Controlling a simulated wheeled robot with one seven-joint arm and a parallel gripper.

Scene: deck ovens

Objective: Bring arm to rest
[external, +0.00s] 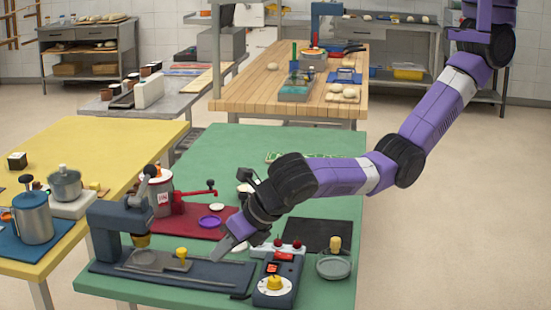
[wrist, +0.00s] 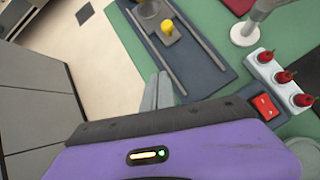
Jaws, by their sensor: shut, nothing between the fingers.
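My purple and black arm reaches from the upper right down over the green table (external: 190,160) in the external view. My gripper (external: 226,245) is low above the dark mat of the press station. It is shut and holds nothing. In the wrist view the gripper's grey fingers (wrist: 158,92) show beside the edge of the slate-blue mat (wrist: 190,50). Whether the fingertips touch the mat I cannot tell.
A dark press (external: 120,220) stands left of my gripper. A grey round dish (external: 333,267) is farther right. Open floor lies right of the table.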

